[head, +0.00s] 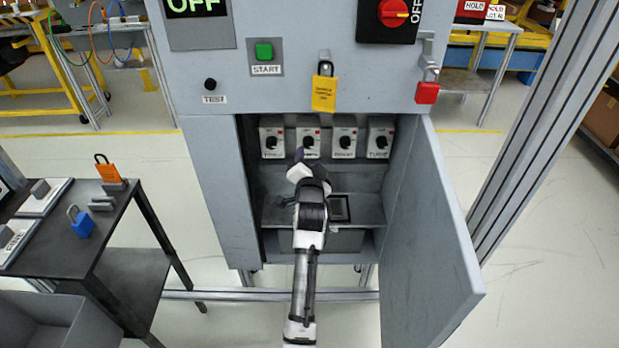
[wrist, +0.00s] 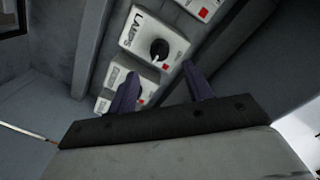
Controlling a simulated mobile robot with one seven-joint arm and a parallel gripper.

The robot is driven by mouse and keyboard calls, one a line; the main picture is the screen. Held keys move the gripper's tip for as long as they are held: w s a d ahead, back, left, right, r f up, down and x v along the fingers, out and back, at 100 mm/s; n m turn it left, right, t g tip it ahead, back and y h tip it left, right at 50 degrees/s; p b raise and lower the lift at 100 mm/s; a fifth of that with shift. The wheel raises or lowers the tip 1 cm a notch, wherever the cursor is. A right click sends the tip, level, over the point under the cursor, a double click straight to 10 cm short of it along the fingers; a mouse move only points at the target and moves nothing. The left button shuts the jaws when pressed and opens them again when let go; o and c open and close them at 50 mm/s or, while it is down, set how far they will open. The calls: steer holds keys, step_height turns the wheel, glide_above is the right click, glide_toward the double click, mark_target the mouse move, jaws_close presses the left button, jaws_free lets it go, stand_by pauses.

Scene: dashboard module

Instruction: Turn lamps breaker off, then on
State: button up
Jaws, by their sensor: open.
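The LAMPS breaker (wrist: 146,32) is a white box with a round black knob and a red square, in the upper middle of the wrist view. My gripper (wrist: 161,84) is open, its two dark purple fingers pointing at the breaker row, with nothing between them. The fingertips appear just short of the LAMPS breaker; I cannot tell whether they touch it. In the head view my gripper (head: 300,155) is inside the open cabinet, in front of the second breaker from the left (head: 308,133). Labels there are too small to read surely. The knob's on or off position is unclear.
Other breakers (head: 379,135) sit close on both sides. The cabinet door (head: 445,230) stands open on the right. A shelf (head: 365,212) lies below the breakers. A yellow-tagged padlock (head: 324,92) hangs above. A dark side table (head: 60,245) with padlocks stands left.

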steer(key=s+b, duration=0.1)
steer(key=s, duration=0.6)
steer(key=shift+s+r, duration=0.15)
steer(key=shift+r, duration=0.1)
